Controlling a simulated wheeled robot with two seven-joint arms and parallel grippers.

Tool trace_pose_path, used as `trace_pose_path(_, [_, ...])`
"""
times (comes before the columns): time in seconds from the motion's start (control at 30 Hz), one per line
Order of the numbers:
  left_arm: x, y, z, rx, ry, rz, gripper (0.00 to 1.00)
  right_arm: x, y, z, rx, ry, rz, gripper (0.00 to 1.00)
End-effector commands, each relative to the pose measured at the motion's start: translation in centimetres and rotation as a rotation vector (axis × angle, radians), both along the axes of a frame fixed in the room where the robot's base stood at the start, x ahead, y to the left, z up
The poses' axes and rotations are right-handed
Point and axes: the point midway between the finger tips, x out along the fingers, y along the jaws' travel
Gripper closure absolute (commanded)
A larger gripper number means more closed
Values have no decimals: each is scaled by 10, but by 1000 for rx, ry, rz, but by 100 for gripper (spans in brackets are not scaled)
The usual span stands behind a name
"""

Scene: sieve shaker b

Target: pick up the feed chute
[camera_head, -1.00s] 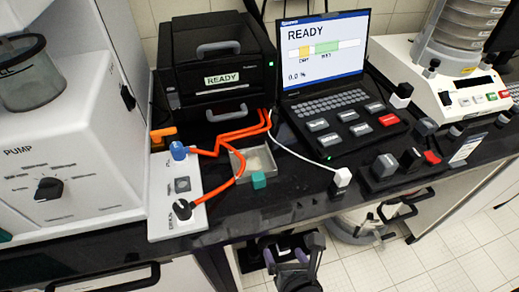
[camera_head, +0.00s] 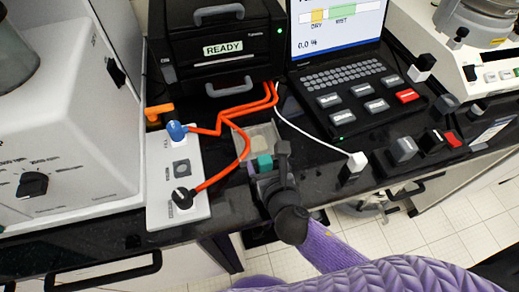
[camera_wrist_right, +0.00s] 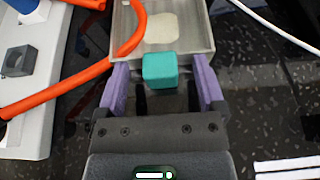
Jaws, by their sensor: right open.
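The feed chute appears to be the small pale metal tray (camera_head: 262,133) with a teal block (camera_head: 264,161) at its near end. It lies on the dark bench in front of the black printer-like unit. In the right wrist view, the tray (camera_wrist_right: 190,33) extends away from me and the teal block (camera_wrist_right: 160,70) sits between my two purple fingers. My right gripper (camera_wrist_right: 160,82) is open, with visible gaps on both sides of the block. In the head view, my right gripper (camera_head: 268,168) partly hides the tray's near end. My left gripper is not in view.
An orange cable (camera_head: 240,150) runs close along the tray's left side to a white panel (camera_head: 178,185) with plugs. A white cable (camera_head: 310,150) passes on the right. The laptop (camera_head: 350,90) and several switch blocks stand further right.

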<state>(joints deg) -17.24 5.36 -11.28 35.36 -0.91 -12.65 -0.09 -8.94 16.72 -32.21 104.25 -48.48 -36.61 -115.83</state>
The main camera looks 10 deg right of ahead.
Motion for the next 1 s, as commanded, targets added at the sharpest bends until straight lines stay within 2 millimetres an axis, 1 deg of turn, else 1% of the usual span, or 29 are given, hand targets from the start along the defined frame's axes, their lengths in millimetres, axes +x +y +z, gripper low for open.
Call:
trace_pose_path(0.07, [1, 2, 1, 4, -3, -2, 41, 0, 0, 1, 0, 0, 0, 12])
trace_pose_path(0.1, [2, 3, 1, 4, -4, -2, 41, 0, 0, 1, 0, 0, 0, 14])
trace_pose_path(0.27, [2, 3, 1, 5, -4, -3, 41, -1, 0, 1, 1, 0, 0, 48])
trace_pose_path(0.3, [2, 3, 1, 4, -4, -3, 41, -1, 0, 1, 1, 0, 0, 56])
trace_pose_path(0.47, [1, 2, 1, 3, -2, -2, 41, -1, 0, 1, 1, 1, 0, 90])
trace_pose_path(0.5, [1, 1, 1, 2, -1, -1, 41, -1, 0, 1, 1, 1, 0, 99])
trace_pose_path(0.53, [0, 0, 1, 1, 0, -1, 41, -1, 0, 1, 1, 1, 0, 100])
trace_pose_path(0.77, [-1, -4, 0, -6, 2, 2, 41, -1, 0, 1, 1, 0, 0, 100])
trace_pose_path(0.83, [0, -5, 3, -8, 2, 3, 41, -1, 0, 4, 1, -1, 1, 100])
trace_pose_path(0.87, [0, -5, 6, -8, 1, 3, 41, 0, 0, 9, 1, -2, 1, 100])
trace_pose_path(0.97, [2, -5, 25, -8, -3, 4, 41, 0, 0, 36, 2, -5, 1, 100])
trace_pose_path(1.0, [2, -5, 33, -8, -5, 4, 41, 0, 0, 49, 2, -6, 1, 100])
